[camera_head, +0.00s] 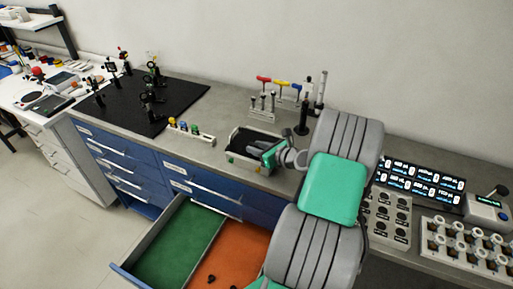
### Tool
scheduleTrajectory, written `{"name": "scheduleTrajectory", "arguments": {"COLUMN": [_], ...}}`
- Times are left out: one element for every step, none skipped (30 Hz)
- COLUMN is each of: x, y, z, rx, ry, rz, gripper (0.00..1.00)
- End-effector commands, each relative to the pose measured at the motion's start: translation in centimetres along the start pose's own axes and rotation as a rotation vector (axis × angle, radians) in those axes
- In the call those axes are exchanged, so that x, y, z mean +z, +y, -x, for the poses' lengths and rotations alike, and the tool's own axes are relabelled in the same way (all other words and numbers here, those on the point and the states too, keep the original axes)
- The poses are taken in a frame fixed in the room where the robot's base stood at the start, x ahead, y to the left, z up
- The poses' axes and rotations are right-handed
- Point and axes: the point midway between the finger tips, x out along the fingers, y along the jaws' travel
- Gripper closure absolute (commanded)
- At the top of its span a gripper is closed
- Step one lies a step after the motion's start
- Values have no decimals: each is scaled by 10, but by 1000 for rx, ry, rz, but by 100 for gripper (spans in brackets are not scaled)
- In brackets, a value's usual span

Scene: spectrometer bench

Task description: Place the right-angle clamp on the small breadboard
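My gripper (262,152) is at the end of my grey and green arm, over or beside a light-rimmed grey bin (232,148) with a dark inside on the bench. Its fingers are too small and partly hidden, so I cannot tell whether they are open or hold anything. I cannot make out the right-angle clamp for sure. Small dark parts (211,279) lie in the orange section of an open drawer, too small to name. A large black breadboard (175,100) with several optical mounts lies at the left of the bench. I cannot identify a separate small breadboard with certainty.
The blue drawer (150,268) stands open in front of the bench, with a green section (175,245) and an orange one. A rack of coloured-handled tools (280,85) and dark posts stand behind the bin. Lit displays (425,180) and knob panels (470,240) fill the right.

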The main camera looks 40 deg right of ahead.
Motion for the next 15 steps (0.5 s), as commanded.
{"name": "scheduleTrajectory", "arguments": {"x": [0,0,1,3,4,2,2,2,2,1,2,1,1,1,1], "y": [0,0,0,0,0,-1,-1,-2,-2,-2,-2,-3,-2,-2,-3], "z": [0,0,0,1,2,7,11,16,25,32,41,52,60,68,78], "rx": [0,0,0,0,0,-2,-3,-4,-5,-6,-7,-8,-7,-7,-8], "ry": [0,0,0,0,0,0,-1,-1,0,-1,-1,-1,-1,-1,0], "rz": [0,0,0,1,0,-1,-1,-1,-1,-1,-1,-1,0,-1,-1], "gripper": [72,72,72,72,72,72,72,72,72,72,72,72,72,72,72]}}
